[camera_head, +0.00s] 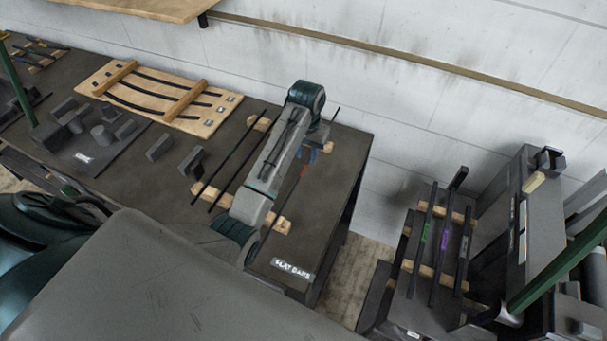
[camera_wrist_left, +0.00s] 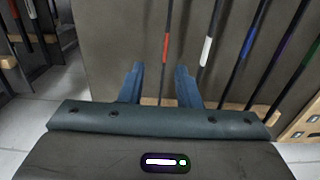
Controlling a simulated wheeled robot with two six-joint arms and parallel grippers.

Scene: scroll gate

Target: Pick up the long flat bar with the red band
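The bar with the red band (camera_wrist_left: 166,45) shows in the left wrist view as a long thin dark strip, running away from me and lying ahead of the gap between my fingers. In the head view my left arm hides most of it; a dark bar with a reddish patch (camera_head: 303,173) shows just right of the arm. My left gripper (camera_wrist_left: 158,88) is open, with two blue fingers apart and nothing held between them. In the head view it is mostly hidden behind its own arm. My right gripper is not in view.
In the left wrist view, bars with a white band (camera_wrist_left: 207,50) and a blue band (camera_wrist_left: 247,46) lie to the right, with others beyond. Wooden supports (camera_head: 259,123) hold the bars on the dark table (camera_head: 325,205). Another rack of banded bars (camera_head: 443,228) stands at the right.

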